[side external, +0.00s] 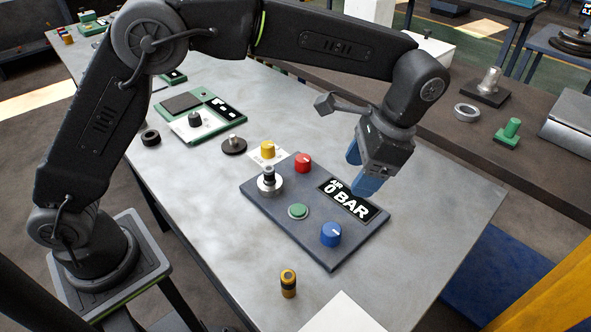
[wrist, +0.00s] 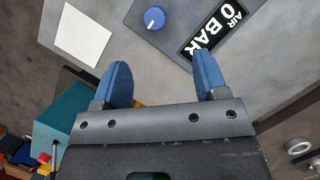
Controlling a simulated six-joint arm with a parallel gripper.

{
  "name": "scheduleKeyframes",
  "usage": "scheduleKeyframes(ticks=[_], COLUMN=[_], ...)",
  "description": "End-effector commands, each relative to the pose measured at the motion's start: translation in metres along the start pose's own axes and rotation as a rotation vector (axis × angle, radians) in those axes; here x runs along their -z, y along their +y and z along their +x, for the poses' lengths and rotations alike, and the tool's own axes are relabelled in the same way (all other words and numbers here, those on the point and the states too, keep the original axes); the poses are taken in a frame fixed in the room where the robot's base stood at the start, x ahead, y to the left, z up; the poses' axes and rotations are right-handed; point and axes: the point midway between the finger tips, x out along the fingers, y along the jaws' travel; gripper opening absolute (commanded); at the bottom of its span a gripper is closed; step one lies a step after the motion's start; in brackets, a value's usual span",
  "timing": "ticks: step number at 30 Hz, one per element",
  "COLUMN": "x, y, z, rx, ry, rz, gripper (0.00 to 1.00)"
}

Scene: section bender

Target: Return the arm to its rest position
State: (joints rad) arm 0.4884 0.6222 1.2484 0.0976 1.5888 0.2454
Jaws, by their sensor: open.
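My gripper (side external: 361,170) hangs above the far right part of the dark control panel (side external: 292,235) in the side view. Its two blue fingers are apart with nothing between them. The wrist view also shows the open gripper (wrist: 162,85). Close by it is the panel's display (side external: 346,199), reading "AIR 0 BAR", which also shows in the wrist view (wrist: 215,30).
The panel lies on a grey metal table (side external: 440,205). A yellow and black cylinder (side external: 288,283) and a white sheet (side external: 345,315) are near the front. A green-edged board (side external: 200,118) and dark round pieces lie at the left. A brown bench (side external: 450,85) with parts stands behind.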

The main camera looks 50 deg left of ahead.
Motion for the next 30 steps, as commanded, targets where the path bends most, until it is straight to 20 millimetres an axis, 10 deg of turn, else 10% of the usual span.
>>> scheduleKeyframes(ticks=[12, 21, 30], x=[-0.150, -0.242, -0.281], y=[-0.040, -0.030, -0.015], z=[-0.041, -0.013, 0.025], rx=[-0.006, 0.017, 0.044], ry=[0.352, 0.601, 0.761], rz=[-0.336, -0.587, -0.752], gripper=[0.66, 0.66, 0.66])
